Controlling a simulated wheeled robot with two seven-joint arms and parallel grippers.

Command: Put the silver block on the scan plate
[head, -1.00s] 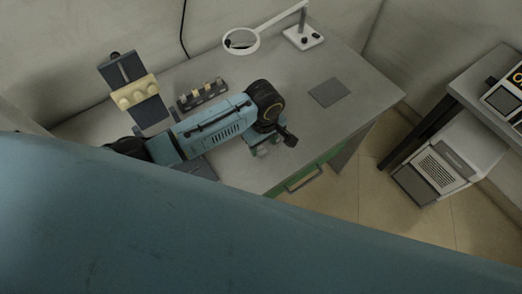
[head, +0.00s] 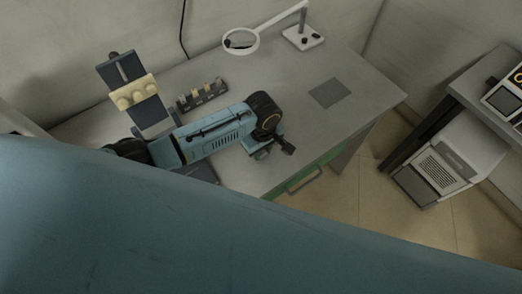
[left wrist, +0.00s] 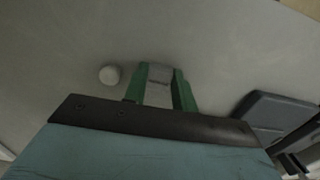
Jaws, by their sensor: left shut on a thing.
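The silver block (left wrist: 158,84) is between the green fingers of my left gripper (left wrist: 160,90) in the left wrist view, and the fingers are shut on it. In the head view my left gripper (head: 262,154) is mostly hidden under my wrist, over the front part of the table. I cannot tell how far the block is above the tabletop. A flat dark grey square, which looks like the scan plate (head: 330,92), lies bare on the table to the right of my gripper. My right gripper is not in view.
A dark rack with several small pieces (head: 202,96) and a tilted stand with cream parts (head: 134,92) are behind my arm. A ring magnifier (head: 241,41) stands at the back. A white round thing (left wrist: 109,75) is near my fingers. The tabletop (head: 290,100) beside the plate is clear.

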